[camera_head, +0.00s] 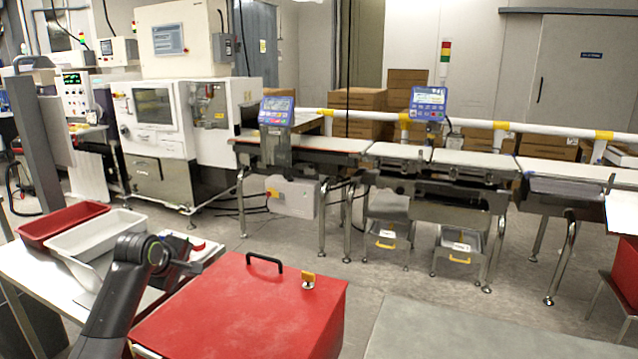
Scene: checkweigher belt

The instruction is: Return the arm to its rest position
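My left arm (118,295) comes in from the bottom left, dark grey and bent. Its far end, with the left gripper (188,266), is low over the white table, between the grey-white tray and the red box. The fingers are small, dark and partly hidden behind the arm, so I cannot tell whether they are open or shut, or whether they hold anything. My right arm and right gripper are not in view.
A red tray (62,222) and a grey-white tray (78,247) sit on the white table (30,268). A red box (240,310) with a black handle stands close right of my arm. The checkweigher belt (470,160) runs behind, beyond open floor (390,275).

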